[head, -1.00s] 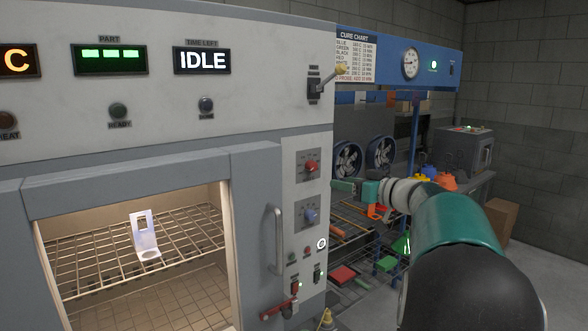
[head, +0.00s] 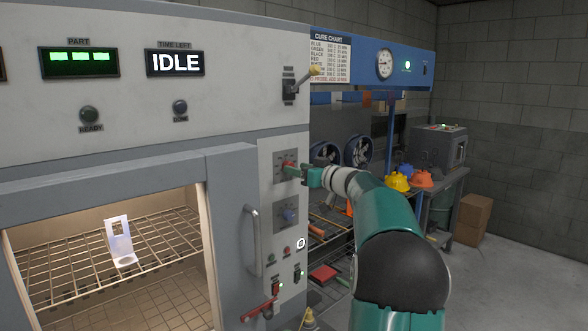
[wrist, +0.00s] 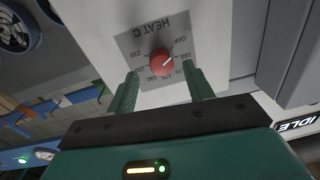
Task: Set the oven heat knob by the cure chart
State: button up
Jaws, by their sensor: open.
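The red heat knob (wrist: 161,63) sits on a grey dial plate marked HEAT C, upside down in the wrist view. Its white mark points up and right there, towards the OFF and 160 side. My gripper (wrist: 161,72) is open, one finger to each side just short of the knob; contact cannot be told. In the head view my gripper (head: 298,172) partly covers the knob (head: 285,165). The cure chart (head: 330,58) hangs right of the oven front (head: 225,120); its colour rows are small and only partly legible. The part display (head: 79,62) shows green blocks.
A blue knob (head: 289,216) sits below the heat knob, beside the door handle (head: 252,241). The time display (head: 174,62) reads IDLE. A pale bracket (head: 119,242) stands on the lit oven rack.

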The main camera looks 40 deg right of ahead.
jog(key=shift+w+a, duration=0.15)
jog(key=shift+w, duration=1)
jog(key=shift+c, duration=0.4)
jog(key=c, duration=0.9)
jog(key=shift+m, duration=0.3)
jog(key=shift+f+m, duration=0.1)
jog(key=shift+m, duration=3.6)
